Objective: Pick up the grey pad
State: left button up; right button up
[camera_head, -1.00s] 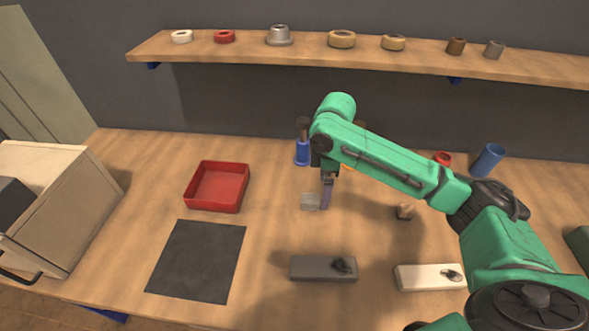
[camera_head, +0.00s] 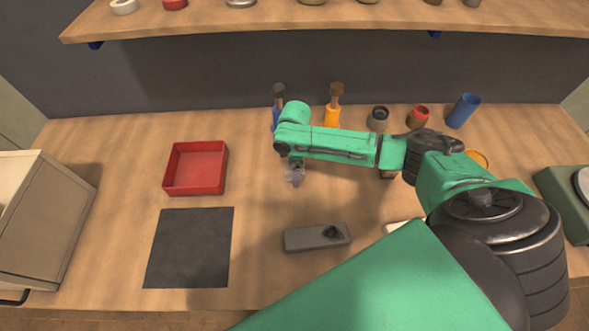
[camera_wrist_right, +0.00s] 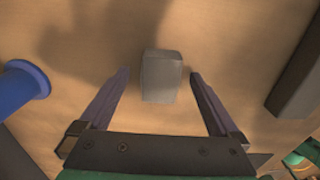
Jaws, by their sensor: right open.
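The grey pad (camera_wrist_right: 161,80) is a small pale grey block on the wooden table. In the right wrist view it stands between the two fingers of my right gripper (camera_wrist_right: 160,73), with a visible gap on each side. In the head view my right gripper (camera_head: 296,182) points down at the same spot and largely hides the pad. The right gripper is open and holds nothing. My left gripper is not in view.
A red tray (camera_head: 196,189) and a dark mat (camera_head: 190,248) lie to the left. Blue and orange (camera_head: 332,117) brown-topped items stand behind. A shelf (camera_head: 300,22) runs above. Bare table lies between tray and gripper.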

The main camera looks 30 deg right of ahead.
jog(key=shift+f, duration=0.25)
jog(key=shift+c, duration=0.6)
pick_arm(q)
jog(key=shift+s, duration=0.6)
pick_arm(e)
jog(key=c, duration=1.3)
jog(key=shift+r, duration=0.1)
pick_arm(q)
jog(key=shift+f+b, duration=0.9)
pick_arm(e)
notch_tip(320, 180, up, 20)
jog(key=shift+f, duration=0.1)
